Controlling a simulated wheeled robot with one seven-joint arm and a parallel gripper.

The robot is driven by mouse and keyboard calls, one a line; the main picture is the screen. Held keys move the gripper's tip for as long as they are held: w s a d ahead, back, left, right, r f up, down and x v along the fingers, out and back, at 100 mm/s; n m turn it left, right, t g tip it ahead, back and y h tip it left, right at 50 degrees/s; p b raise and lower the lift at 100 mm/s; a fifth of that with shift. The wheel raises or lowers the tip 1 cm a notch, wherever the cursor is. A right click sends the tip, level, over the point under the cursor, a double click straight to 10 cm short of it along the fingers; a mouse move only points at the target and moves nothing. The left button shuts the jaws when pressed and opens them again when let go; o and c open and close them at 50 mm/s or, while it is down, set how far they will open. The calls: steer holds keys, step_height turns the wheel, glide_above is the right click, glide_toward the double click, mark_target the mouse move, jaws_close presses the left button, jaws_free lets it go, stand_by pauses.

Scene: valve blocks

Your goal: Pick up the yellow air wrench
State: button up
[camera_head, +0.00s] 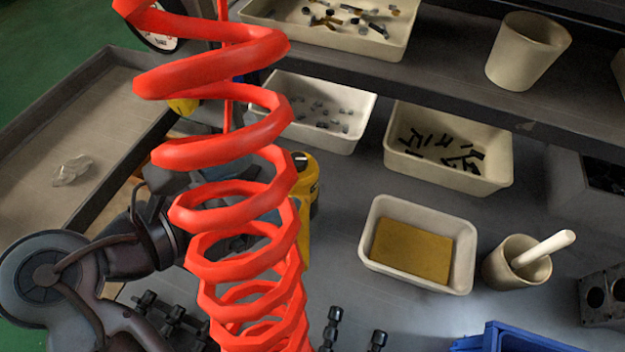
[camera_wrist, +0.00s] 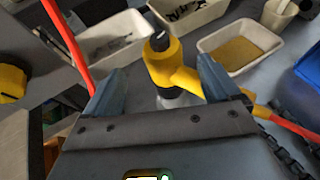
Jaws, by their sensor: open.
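The yellow air wrench (camera_wrist: 164,66) shows in the wrist view between the two fingers of my gripper (camera_wrist: 153,88), with its black end pointing away. My gripper is open, and a finger stands on each side of the wrench; I cannot tell whether either touches it. In the head view the yellow air wrench (camera_head: 308,190) is mostly hidden behind a red coiled hose (camera_head: 230,210). My arm comes in from the lower left there, and the gripper itself is largely hidden behind the hose.
A tray with a yellow sponge-like block (camera_head: 374,274), a cup with a white handle (camera_head: 515,266) and bins of small parts (camera_head: 397,154) stand right of the hose. A blue crate (camera_head: 505,336) is at the lower right. Another yellow tool (camera_wrist: 12,82) is at the wrist view's left.

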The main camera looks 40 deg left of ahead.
mark_target(283, 179)
steer(key=x, duration=0.7)
steer(key=shift+d+f, duration=0.15)
steer(key=shift+f, duration=0.25)
steer(key=shift+c, duration=0.2)
steer(key=c, duration=1.4)
steer(key=shift+o, duration=0.2)
steer(key=shift+r, duration=0.2)
